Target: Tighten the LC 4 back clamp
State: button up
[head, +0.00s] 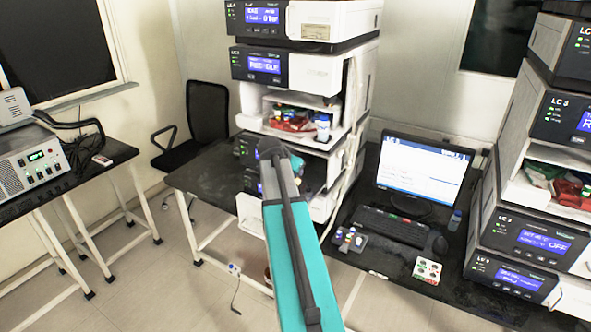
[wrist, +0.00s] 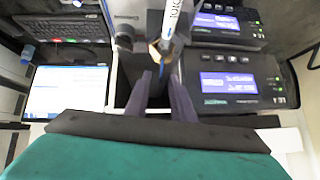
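In the wrist view a white column with printed lettering (wrist: 171,18) ends in a brass-coloured fitting (wrist: 158,52). A grey knob-like part (wrist: 124,36) is left of it; I cannot tell if this is the LC 4 back clamp. My gripper (wrist: 161,78) has two dark fingers with a gap between them. Their tips are just short of the fitting, and nothing shows held between them. In the head view my arm covers part of the middle instrument stack, and the gripper itself is hidden.
The middle stack (head: 315,65) has an open bay with bottles (head: 322,127). A monitor (head: 423,170) and keyboard (head: 394,227) stand right of it on the dark bench. Another stack (head: 528,240) is at far right. A chair (head: 205,115) and side table are left.

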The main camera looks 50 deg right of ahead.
jog(key=shift+p+x, duration=0.4)
jog(key=shift+x, duration=1)
